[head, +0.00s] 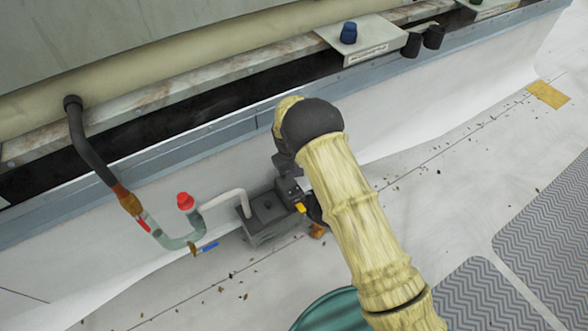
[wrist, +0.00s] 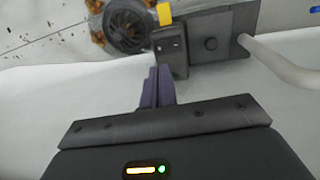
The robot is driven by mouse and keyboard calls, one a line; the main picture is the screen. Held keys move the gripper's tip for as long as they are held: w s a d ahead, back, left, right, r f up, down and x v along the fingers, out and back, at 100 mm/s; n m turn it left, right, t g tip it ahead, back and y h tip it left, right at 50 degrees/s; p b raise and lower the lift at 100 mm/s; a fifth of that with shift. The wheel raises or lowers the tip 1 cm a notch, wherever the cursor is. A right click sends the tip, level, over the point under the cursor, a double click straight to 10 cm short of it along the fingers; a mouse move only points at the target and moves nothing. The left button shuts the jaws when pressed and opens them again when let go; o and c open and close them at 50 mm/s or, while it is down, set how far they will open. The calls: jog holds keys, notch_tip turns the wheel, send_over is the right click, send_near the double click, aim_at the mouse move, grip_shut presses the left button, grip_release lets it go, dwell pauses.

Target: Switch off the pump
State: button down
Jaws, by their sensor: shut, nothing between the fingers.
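The pump (head: 262,222) is a dark grey box low against the white wall base, partly hidden behind my arm in the head view. A small dark control box (head: 290,190) with a yellow part (head: 300,207) stands at its right end. In the wrist view the pump (wrist: 215,42) is at the top, with a round ribbed housing (wrist: 130,25), and the control box (wrist: 171,50) hangs toward me. My gripper (wrist: 155,72) is shut and empty, its purple fingertips just short of the control box's lower edge. I cannot tell whether they touch it. The switch's setting is not readable.
A pale pipe (head: 228,200) rises from the pump to a valve with a red cap (head: 185,201) and a blue handle (head: 210,246). A metal ledge (head: 200,147) runs above. A green round object (head: 333,312) and grey ribbed mats (head: 480,295) lie in front.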

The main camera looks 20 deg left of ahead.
aim_at(297, 188)
jog(key=f+b, duration=0.1)
jog(key=f, duration=0.2)
jog(key=f+b, duration=0.2)
jog(key=f, duration=0.1)
jog(key=w+f+b, duration=0.1)
jog(key=f, duration=0.2)
jog(key=shift+w+d+f, duration=0.1)
jog(key=shift+d, duration=0.25)
jog(key=shift+a, duration=0.1)
jog(key=shift+f, duration=0.15)
jog(key=shift+s+a+r+p, duration=0.25)
jog(key=shift+s+a+p, duration=0.15)
jog(key=shift+s, duration=0.2)
